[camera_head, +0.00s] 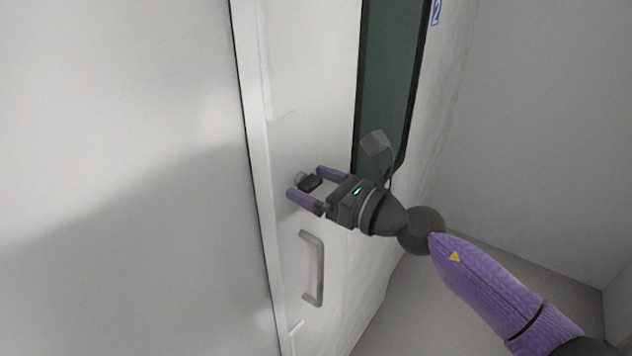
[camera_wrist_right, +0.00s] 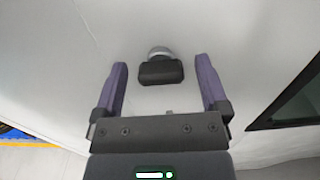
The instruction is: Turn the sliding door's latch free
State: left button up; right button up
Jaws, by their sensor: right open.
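The sliding door (camera_head: 285,130) is a pale panel with a dark window. Its latch (camera_head: 311,183) is a small dark knob on a round silver base, set above the handle. It also shows in the right wrist view (camera_wrist_right: 160,72), with its dark bar lying crosswise between the fingers. My right gripper (camera_head: 305,184) is open, with one purple finger on each side of the latch. In the wrist view (camera_wrist_right: 162,80) a gap shows between the latch and each finger. My left gripper is in neither view.
A grey bar handle (camera_head: 319,268) is fixed to the door below the latch. A dark green window (camera_head: 388,75) is to the right of the latch. A large pale wall panel (camera_head: 120,180) fills the left side. Bare floor (camera_head: 440,300) shows at the lower right.

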jog(key=shift+c, duration=0.6)
grip_shut()
